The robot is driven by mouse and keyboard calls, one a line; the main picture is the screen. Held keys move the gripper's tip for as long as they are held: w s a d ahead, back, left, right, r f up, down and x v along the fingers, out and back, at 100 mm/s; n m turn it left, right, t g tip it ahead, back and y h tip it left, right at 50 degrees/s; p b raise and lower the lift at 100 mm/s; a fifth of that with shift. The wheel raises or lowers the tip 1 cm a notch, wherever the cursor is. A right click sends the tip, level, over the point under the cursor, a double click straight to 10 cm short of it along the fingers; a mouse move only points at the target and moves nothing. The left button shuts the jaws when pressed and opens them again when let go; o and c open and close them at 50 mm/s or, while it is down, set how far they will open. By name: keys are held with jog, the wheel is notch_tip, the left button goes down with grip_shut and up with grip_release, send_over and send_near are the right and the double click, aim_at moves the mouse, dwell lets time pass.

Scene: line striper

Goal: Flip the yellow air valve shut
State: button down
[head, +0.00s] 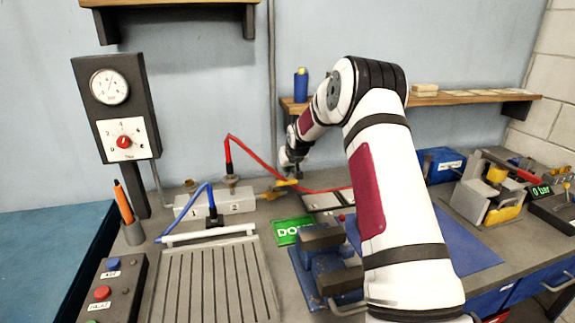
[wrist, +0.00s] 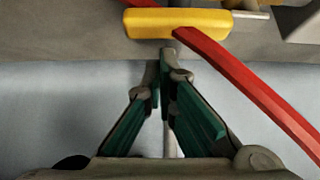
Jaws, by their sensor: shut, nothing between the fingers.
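The yellow air valve handle (wrist: 178,23) lies just beyond my fingertips in the wrist view, its long side running across the picture. In the head view the yellow valve (head: 284,184) sits at the right end of the grey manifold block (head: 232,203). My gripper (wrist: 163,52) is shut and empty, with its fingertips close to the handle's lower edge. I cannot tell whether they touch it. In the head view my gripper (head: 290,160) is above the valve and partly hidden by my own arm.
A red hose (wrist: 250,90) crosses beside the handle and my right finger. A gauge panel (head: 117,108) stands at the left. A blue vise (head: 328,265) and a slotted plate (head: 212,280) fill the front bench.

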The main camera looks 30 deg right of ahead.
aim_at(289, 180)
jog(key=shift+s+a, duration=0.2)
jog(key=shift+s, duration=0.4)
jog(key=shift+s+m, duration=0.1)
jog(key=shift+m, duration=0.2)
jog(key=s+m+h+b, duration=0.1)
jog(key=b, duration=0.1)
jog(key=m+g+h+b, duration=0.1)
jog(key=m+b, duration=0.1)
jog(key=shift+s+a+f, duration=0.15)
jog(key=shift+s+a, duration=0.2)
jog(key=shift+a, duration=0.05)
jog(key=s+m+g+h+b, duration=0.1)
jog(key=m, duration=0.1)
jog(key=s+a+m+h+b, duration=0.1)
jog(key=shift+s+m+g, duration=0.15)
jog(key=shift+m+g, duration=0.25)
jog(key=s+a+m+g+h+b, duration=0.1)
jog(key=s+a+m+g+b, duration=0.1)
jog(key=a+m+g, duration=0.3)
jog(key=shift+s+a+m+h+b, duration=0.35)
jog(key=shift+s+m, duration=0.1)
jog(key=shift+m, duration=1.05)
jog(key=shift+a, duration=0.2)
